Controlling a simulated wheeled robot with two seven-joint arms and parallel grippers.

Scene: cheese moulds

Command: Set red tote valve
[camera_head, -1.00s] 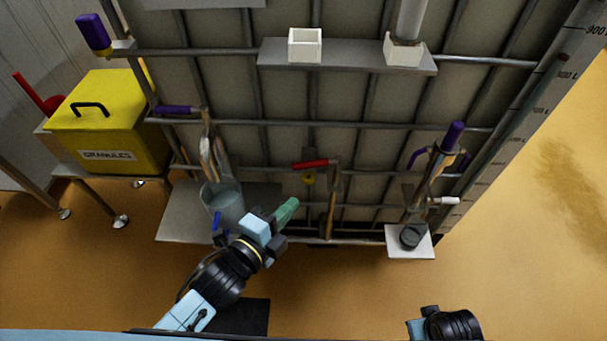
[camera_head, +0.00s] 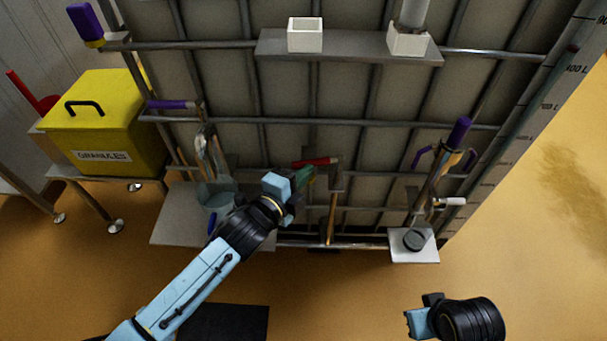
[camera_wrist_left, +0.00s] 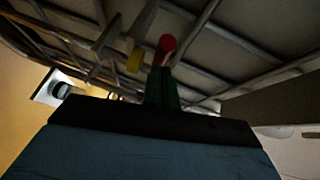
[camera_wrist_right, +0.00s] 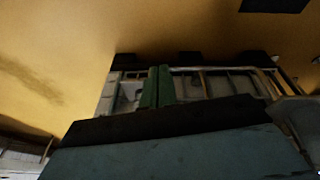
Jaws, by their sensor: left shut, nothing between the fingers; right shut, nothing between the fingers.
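The red valve handle (camera_head: 318,161) is on the front of the caged tote (camera_head: 275,85), near the middle, above a vertical copper-coloured pipe (camera_head: 332,215). It lies roughly level in the head view. My left gripper (camera_head: 306,174) is shut and empty, its green fingertips just below and beside the handle. In the left wrist view the round red end of the handle (camera_wrist_left: 167,43) shows just beyond the closed green fingers (camera_wrist_left: 161,85); I cannot tell whether they touch. A yellow part (camera_wrist_left: 135,61) sits beside it. My right gripper (camera_wrist_right: 157,87) is shut and empty, low and away from the tote.
A grey shelf (camera_head: 348,48) with white holders crosses the tote above. A bucket (camera_head: 216,196) stands on a left plate, close to my left arm. A white plate (camera_head: 427,252) holds a dark round part at right. A yellow granules bin (camera_head: 105,125) stands left. The right floor is clear.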

